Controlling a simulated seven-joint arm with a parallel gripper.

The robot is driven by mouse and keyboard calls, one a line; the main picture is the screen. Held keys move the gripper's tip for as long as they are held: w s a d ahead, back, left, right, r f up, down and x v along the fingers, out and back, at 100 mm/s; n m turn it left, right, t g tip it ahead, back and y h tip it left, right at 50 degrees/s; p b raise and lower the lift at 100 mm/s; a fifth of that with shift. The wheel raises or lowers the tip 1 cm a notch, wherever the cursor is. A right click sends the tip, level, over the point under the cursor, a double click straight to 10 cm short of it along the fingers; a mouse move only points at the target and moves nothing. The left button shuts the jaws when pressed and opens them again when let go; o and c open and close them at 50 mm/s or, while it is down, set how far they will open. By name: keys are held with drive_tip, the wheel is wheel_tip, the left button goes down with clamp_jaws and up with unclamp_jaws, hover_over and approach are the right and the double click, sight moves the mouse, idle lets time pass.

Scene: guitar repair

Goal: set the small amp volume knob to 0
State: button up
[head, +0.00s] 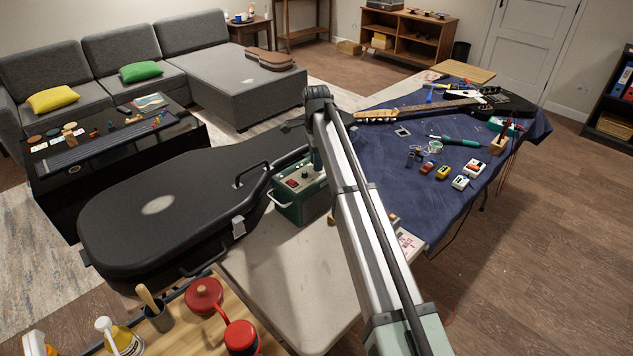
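A small dark green box (298,201) with a light handle on its side stands on the pale table, left of my arm. It looks like the small amp. Its top panel (299,180) carries a red part and a few small knobs or switches. They are too small to tell which is the volume knob or where it points. My arm rises across the middle of the view and covers the box's right side. My gripper cannot be made out; the arm's upper end may hide it.
A large black guitar case (160,205) lies just left of the box. The pale table top (290,275) is clear in front. A blue-covered bench (395,165) at right holds a guitar (490,102), pedals and tools. Red pots (204,296) and bottles stand at the lower left.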

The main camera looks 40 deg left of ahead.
drive_tip(key=shift+f, duration=0.4)
drive_tip(key=shift+r, duration=0.15)
idle(0.5)
drive_tip(key=c, duration=0.5)
